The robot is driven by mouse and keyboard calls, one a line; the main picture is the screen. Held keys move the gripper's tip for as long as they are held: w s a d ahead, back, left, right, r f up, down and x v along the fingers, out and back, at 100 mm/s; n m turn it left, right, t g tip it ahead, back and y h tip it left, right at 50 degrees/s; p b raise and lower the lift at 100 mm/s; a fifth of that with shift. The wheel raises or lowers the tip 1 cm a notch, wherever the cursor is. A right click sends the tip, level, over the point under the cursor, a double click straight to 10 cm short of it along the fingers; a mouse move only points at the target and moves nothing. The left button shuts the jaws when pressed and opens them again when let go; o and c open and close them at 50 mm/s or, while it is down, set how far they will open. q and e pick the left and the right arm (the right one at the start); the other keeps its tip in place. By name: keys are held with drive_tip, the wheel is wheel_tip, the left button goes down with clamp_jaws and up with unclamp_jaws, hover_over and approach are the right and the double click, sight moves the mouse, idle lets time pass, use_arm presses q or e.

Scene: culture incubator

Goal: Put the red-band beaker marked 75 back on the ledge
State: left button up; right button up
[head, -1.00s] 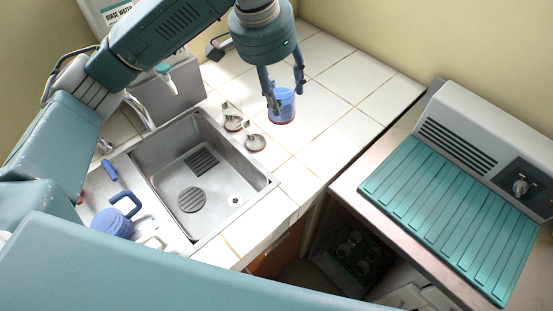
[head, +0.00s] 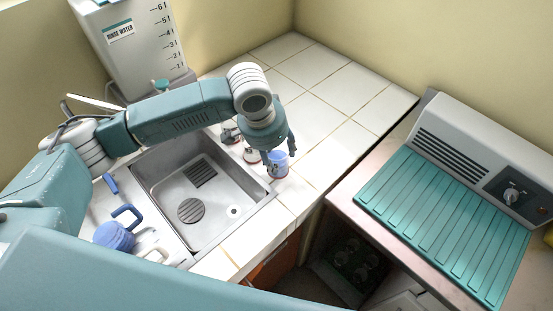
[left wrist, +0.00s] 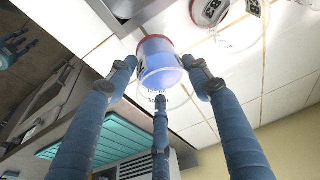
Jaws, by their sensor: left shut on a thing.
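My left gripper (head: 280,151) is shut on a clear beaker with blue contents (head: 277,166) and a red band at its base. In the left wrist view the beaker (left wrist: 158,66) sits between the fingers of the gripper (left wrist: 160,72); its number cannot be read fully. It is at the white tiled ledge (head: 350,85), close to the sink's right rim; whether its base touches the tiles is unclear. The left wrist view shows one marked 83 (left wrist: 209,11).
A steel sink (head: 165,190) lies left of the beakers. A rinse water tank (head: 135,45) stands behind it. Blue-handled items (head: 115,236) lie on the left drainboard. A teal ribbed surface (head: 440,225) is at right, across a gap. The back tiles are clear.

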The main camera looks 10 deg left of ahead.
use_arm(q)
drive_tip(key=shift+f, duration=1.5)
drive_tip(key=o, duration=1.4)
drive_tip(key=shift+f, duration=0.15)
drive_tip(key=shift+a+r, duration=0.1)
drive_tip(key=shift+r, duration=0.4)
drive_tip(key=b+v, duration=0.1)
drive_tip(key=v, duration=1)
drive_tip(key=shift+r, duration=0.15)
drive_tip(key=shift+s, duration=0.15)
